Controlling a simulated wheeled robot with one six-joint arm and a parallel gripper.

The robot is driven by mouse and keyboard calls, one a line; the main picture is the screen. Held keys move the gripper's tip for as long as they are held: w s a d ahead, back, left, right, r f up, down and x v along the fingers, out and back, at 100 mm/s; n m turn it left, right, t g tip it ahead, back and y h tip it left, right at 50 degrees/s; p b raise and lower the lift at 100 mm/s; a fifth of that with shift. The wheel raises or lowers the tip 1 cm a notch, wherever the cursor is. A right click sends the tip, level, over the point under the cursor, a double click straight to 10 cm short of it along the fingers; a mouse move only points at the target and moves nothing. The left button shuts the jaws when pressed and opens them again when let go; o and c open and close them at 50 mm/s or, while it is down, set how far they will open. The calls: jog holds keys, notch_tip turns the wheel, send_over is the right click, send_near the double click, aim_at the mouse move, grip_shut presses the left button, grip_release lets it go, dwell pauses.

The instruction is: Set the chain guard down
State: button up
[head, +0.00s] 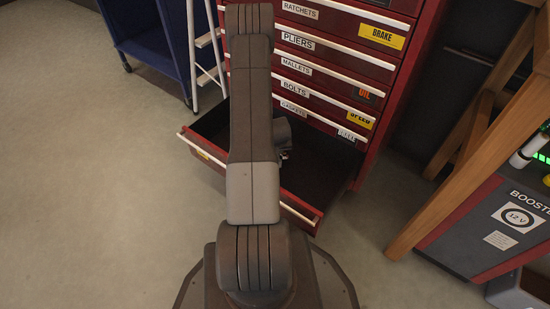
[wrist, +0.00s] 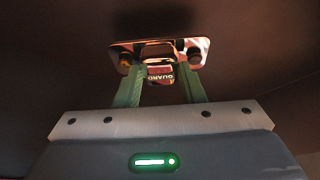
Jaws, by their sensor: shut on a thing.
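The chain guard (wrist: 158,48) shows in the wrist view as a shiny, copper-tinted plate with dark round knobs at its ends. A small label reading "GUARD" hangs between the fingers. My gripper (wrist: 160,78), with green fingers, is shut on the chain guard. Dark brown surfaces surround it in the wrist view; whether the guard touches them I cannot tell. In the head view my arm reaches over the open bottom drawer (head: 322,168) of a red tool cabinet (head: 345,75). The gripper and guard are mostly hidden there behind my arm.
The visible drawer floor is dark and bare at the right. Closed drawers labelled ratchets, pliers, mallets, bolts and gaskets rise above it. A blue cart (head: 155,40) stands at back left, a wooden frame (head: 480,130) and a booster unit (head: 490,230) at right. Floor at left is clear.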

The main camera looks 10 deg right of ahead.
jog(key=shift+f+b, duration=0.5)
jog(key=shift+f, duration=1)
jog(key=shift+f, duration=0.1)
jog(key=shift+f, duration=0.15)
jog(key=o, duration=1.1)
jog(key=shift+c, duration=0.2)
jog(key=shift+r, duration=0.4)
jog(key=p+v, duration=0.4)
jog(key=v, duration=0.7)
jog(key=shift+s+r, duration=0.15)
jog(key=shift+r, duration=0.2)
